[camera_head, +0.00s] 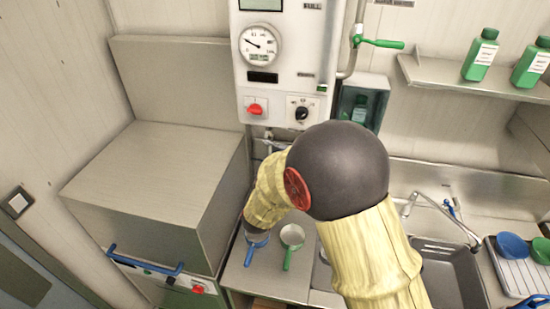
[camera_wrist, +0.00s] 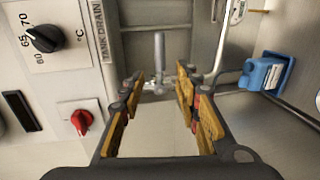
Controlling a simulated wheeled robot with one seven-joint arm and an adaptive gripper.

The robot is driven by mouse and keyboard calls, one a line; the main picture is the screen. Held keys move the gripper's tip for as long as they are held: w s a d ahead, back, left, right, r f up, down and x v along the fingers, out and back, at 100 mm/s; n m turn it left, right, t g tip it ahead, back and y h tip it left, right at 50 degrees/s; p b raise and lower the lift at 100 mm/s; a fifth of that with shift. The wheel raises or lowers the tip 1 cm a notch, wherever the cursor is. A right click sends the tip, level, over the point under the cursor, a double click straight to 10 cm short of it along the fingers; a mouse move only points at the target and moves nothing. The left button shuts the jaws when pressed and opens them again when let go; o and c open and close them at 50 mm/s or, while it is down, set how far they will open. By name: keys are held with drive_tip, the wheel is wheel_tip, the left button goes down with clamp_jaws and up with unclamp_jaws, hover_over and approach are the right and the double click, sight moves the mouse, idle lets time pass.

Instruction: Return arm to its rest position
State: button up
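My gripper (camera_wrist: 158,95) shows in the wrist view with its yellow-padded fingers spread apart. Nothing is held between them. Behind the gap are a metal pipe fitting and the wall. In the head view my bent arm, with a cream cover and a dark rounded elbow, reaches over the counter. Its far end points down at the counter near a blue-handled pan (camera_head: 257,240). The gripper fingers cannot be made out there.
A control panel (camera_head: 280,60) with dials hangs on the wall; its red switch (camera_wrist: 81,121) shows in the wrist view. A green-handled pan (camera_head: 291,237) stands on the counter. A steel cabinet (camera_head: 155,185) is left, a sink (camera_head: 450,275) right. A shelf (camera_head: 470,82) holds green bottles.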

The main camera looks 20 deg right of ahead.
drive_tip(key=s+a+f+m+g+y, duration=0.2)
drive_tip(key=a+f+m+g+y, duration=0.15)
drive_tip(key=a+f+y, duration=0.4)
drive_tip(key=s+a+f+m+g+y+b, duration=0.2)
drive_tip(key=s+a+f+m+g+b, duration=0.15)
drive_tip(key=s+a+f, duration=0.35)
drive_tip(key=s+d+f+m+b, duration=0.1)
drive_tip(key=s+d+m+b, duration=0.1)
drive_tip(key=s+b, duration=1)
drive_tip(key=s+d+f+m+b, duration=0.2)
drive_tip(key=s+d+b, duration=0.1)
drive_tip(key=s+b, duration=1)
drive_tip(key=shift+s+d+h, duration=0.35)
drive_tip(key=shift+s+d, duration=0.05)
drive_tip(key=shift+s, duration=0.1)
